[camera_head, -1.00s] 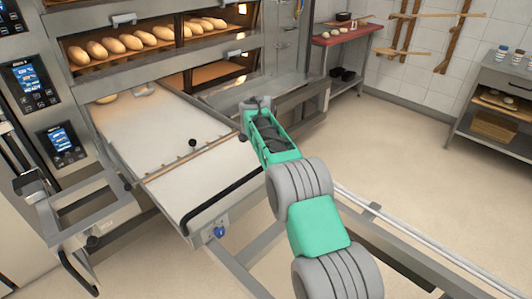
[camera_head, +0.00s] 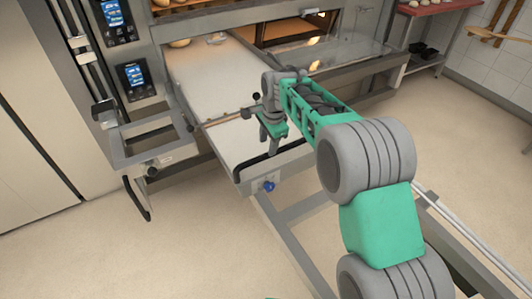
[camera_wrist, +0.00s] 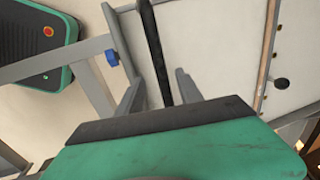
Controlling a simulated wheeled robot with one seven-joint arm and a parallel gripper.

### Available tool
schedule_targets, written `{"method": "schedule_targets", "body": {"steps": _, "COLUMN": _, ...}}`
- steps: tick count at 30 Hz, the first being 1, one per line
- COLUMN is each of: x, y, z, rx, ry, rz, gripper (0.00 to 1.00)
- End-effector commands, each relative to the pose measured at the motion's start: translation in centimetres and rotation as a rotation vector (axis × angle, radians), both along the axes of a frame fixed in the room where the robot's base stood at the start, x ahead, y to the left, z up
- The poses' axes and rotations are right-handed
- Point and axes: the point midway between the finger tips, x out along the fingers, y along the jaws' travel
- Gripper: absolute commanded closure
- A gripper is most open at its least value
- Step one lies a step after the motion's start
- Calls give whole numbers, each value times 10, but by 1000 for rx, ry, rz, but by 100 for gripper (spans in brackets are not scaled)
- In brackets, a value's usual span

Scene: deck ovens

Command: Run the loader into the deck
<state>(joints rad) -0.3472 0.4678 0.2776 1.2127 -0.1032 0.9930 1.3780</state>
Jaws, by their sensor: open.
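The loader (camera_head: 222,85) is a long pale belt in a steel frame, sloping from the oven front towards me. A black handle bar (camera_head: 258,165) crosses its near end, above a blue knob (camera_head: 269,186). My gripper (camera_head: 271,140) is above the near end of the loader, close to the handle bar. In the wrist view the open fingers (camera_wrist: 160,88) point towards the handle bar (camera_wrist: 154,45), which runs between them in the picture; I cannot tell whether they touch it.
A lowered glass door (camera_head: 345,52) is to the right of the loader. Control panels (camera_head: 135,76) and a steel bracket frame (camera_head: 150,140) are on the left. A red-topped table (camera_head: 430,8) stands at the back right. The floor to the left is clear.

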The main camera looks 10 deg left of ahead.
Motion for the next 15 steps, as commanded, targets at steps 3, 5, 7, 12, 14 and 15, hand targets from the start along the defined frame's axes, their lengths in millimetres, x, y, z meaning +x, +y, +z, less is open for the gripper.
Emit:
{"method": "schedule_targets", "body": {"steps": 3, "x": 3, "y": 3, "z": -25, "rx": -2, "ry": 4, "rz": 1, "gripper": 57}}
{"method": "schedule_targets", "body": {"steps": 5, "x": 5, "y": 4, "z": -36, "rx": -1, "ry": 1, "rz": 2, "gripper": 57}}
{"method": "schedule_targets", "body": {"steps": 7, "x": 7, "y": 5, "z": -46, "rx": -1, "ry": 1, "rz": 2, "gripper": 57}}
{"method": "schedule_targets", "body": {"steps": 12, "x": 9, "y": 7, "z": -58, "rx": -1, "ry": -1, "rz": 1, "gripper": 57}}
{"method": "schedule_targets", "body": {"steps": 14, "x": 10, "y": 7, "z": -58, "rx": -1, "ry": -1, "rz": 1, "gripper": 57}}
{"method": "schedule_targets", "body": {"steps": 15, "x": 10, "y": 7, "z": -58, "rx": -1, "ry": -1, "rz": 2, "gripper": 57}}
